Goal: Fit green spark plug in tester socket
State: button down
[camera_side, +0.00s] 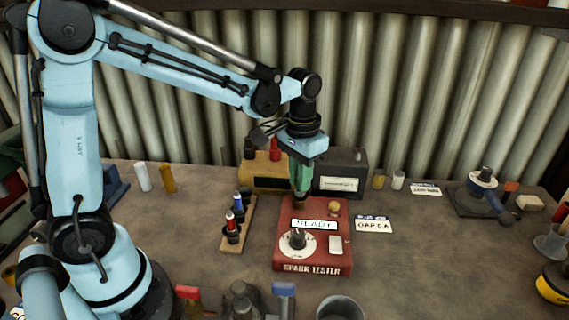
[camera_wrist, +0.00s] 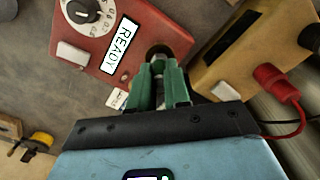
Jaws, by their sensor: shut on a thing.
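The red spark tester (camera_side: 285,262) stands on the bench, with a READY display, a dial and a white switch on its top. My gripper (camera_side: 301,187) points down over the tester's back edge, and its green fingers are shut. In the wrist view, the fingers (camera_wrist: 160,92) close around a small green piece, the green spark plug (camera_wrist: 158,67). The plug's lower end is over or in the dark round socket (camera_wrist: 158,49) at the tester's corner. The fingers hide most of the plug, so I cannot tell how deep it sits.
A wooden rack (camera_side: 231,243) left of the tester holds a blue plug (camera_side: 243,199) and a red plug (camera_side: 231,222). A yellow box (camera_side: 262,172) with a red terminal and a dark box (camera_side: 341,172) stand close behind.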

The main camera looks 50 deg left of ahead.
jog(key=shift+f, duration=0.5)
dwell(0.4)
jog(key=c, duration=0.6)
grip_release()
jog(key=shift+r, duration=0.1)
jog(key=shift+r, duration=3.45)
jog(key=shift+s, duration=0.1)
